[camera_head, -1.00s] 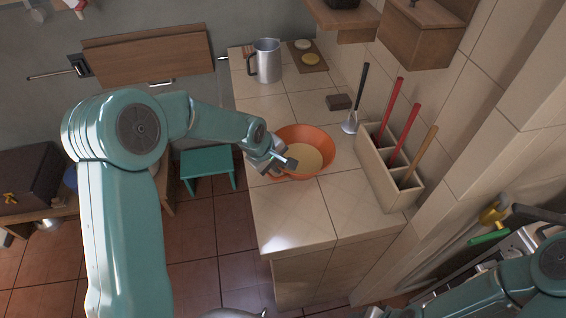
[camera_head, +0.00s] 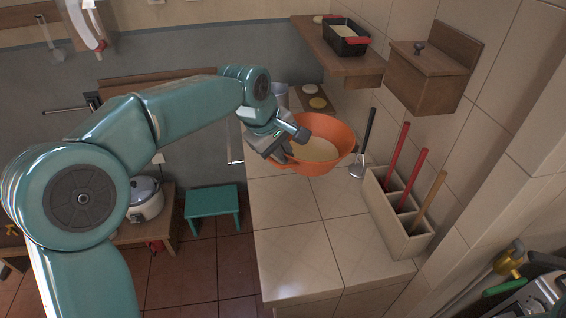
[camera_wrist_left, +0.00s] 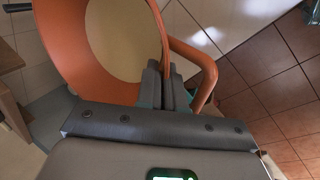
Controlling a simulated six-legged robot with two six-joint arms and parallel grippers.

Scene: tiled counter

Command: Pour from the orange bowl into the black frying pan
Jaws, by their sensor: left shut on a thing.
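The orange bowl (camera_head: 338,133) holds a pale beige content (camera_head: 316,149) and is up above the tiled counter in the head view. My left gripper (camera_head: 287,147) is shut on the bowl at its left side. In the left wrist view the gripper (camera_wrist_left: 168,88) sits at the bowl's edge beside an orange loop handle (camera_wrist_left: 200,62), with the bowl (camera_wrist_left: 62,45) filling the upper left. The bowl looks roughly level. No black frying pan can be made out in these views. My right gripper is not in view.
A cream utensil holder (camera_head: 392,215) with several long handles stands right of the bowl. A wooden shelf (camera_head: 335,52) with a black loaf pan (camera_head: 346,38) and a wooden box (camera_head: 428,80) hang above. The near counter (camera_head: 300,245) is clear.

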